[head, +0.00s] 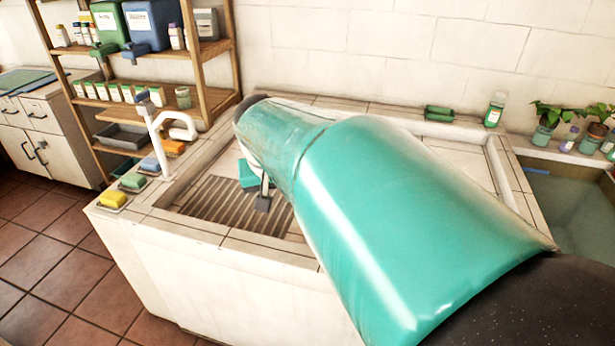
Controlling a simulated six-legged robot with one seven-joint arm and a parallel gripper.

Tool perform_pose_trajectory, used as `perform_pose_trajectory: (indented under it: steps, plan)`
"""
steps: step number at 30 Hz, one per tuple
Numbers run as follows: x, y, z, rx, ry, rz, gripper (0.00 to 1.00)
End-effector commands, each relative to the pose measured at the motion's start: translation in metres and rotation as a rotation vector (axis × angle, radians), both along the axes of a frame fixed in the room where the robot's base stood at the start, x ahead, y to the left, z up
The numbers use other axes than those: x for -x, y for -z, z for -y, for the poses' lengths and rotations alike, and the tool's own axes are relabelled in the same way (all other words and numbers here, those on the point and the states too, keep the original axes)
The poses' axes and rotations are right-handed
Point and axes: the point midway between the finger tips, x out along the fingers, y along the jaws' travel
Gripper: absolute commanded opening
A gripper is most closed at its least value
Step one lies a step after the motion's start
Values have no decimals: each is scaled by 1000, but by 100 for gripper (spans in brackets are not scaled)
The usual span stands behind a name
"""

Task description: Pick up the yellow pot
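I see no yellow pot in the head view; my teal-sleeved arm hides much of the basin and the area behind it. My gripper (263,202) hangs over the ribbed floor of the white tiled washbasin (190,240). One grey fingertip shows below the arm's end, and I cannot tell whether the fingers are open or shut. A small teal block (247,174) shows beside the gripper; whether they touch is unclear. The only clearly yellow thing is a small sponge-like block (112,199) on the basin's front left corner.
A white tap (155,145) rises from the left rim, near green, blue and orange blocks. A wooden shelf (215,100) with bottles and containers stands behind left. A green bottle (494,110) stands on the back ledge. Potted plants (546,130) stand at right beside a water-filled trough (575,210).

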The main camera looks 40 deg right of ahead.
Motion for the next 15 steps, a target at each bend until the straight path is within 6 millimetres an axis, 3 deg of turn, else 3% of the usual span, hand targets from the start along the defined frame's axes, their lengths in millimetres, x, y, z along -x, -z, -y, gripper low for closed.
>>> perform_pose_trajectory:
  steps: [6,15]
  plan:
    - [-42,18,46,-29,136,-41,28]
    - [-83,50,120,-93,325,-68,28]
